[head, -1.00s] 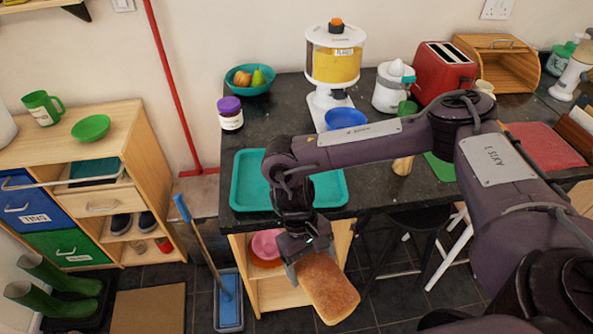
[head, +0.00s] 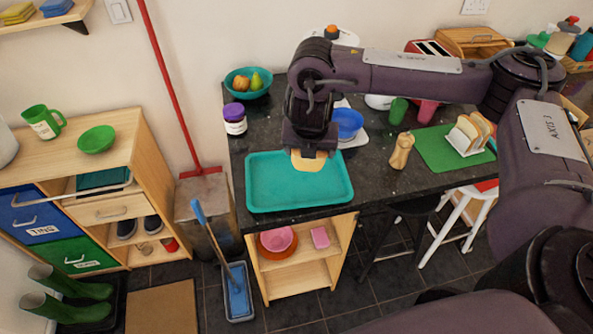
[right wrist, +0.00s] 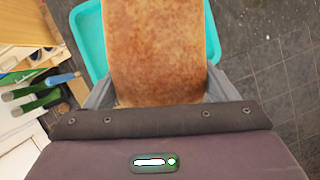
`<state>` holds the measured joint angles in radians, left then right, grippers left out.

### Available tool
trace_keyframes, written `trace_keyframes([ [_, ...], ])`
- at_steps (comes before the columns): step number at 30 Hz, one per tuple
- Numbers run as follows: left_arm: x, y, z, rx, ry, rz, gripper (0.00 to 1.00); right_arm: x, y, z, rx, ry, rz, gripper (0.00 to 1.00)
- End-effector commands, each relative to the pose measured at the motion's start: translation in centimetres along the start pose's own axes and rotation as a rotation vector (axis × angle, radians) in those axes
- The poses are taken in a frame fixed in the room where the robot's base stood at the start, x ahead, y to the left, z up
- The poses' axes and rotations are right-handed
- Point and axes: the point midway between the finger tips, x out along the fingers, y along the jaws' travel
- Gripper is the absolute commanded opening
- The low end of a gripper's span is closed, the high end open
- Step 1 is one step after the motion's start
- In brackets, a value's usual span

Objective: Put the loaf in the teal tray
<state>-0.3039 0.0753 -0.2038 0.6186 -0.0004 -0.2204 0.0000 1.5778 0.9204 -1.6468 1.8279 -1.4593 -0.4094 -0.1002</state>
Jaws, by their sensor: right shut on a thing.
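The teal tray (head: 262,194) lies on the dark granite counter near its front left edge. My right gripper (head: 309,150) is above the back right part of the tray, pointing down. It is shut on the loaf (head: 308,162), whose light end shows just under the fingers in the head view. In the right wrist view the brown loaf (right wrist: 158,45) fills the space between the fingers, with the tray's rim (right wrist: 88,38) behind it. Whether the loaf touches the tray is hard to tell. My left gripper is not in view.
A blue bowl (head: 347,122) stands close right of my gripper. A fruit bowl (head: 248,84) and a purple-lidded jar (head: 234,119) stand behind the tray.

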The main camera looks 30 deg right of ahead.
Motion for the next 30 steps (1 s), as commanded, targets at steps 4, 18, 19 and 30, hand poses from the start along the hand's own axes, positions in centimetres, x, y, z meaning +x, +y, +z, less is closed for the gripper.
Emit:
trace_keyframes([
  [4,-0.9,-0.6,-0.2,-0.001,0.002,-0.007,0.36,-1.6,-2.0,3.1,-0.151,0.005,0.063,0.52],
  [18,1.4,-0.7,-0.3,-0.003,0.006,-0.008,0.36,1.1,-3.7,4.1,-0.314,0.011,0.127,0.52],
  [19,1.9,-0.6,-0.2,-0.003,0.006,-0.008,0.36,1.9,-3.7,3.8,-0.314,0.011,0.127,0.52],
  [30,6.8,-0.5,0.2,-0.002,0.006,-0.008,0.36,10.1,-3.6,0.3,-0.312,0.009,0.129,0.52],
])
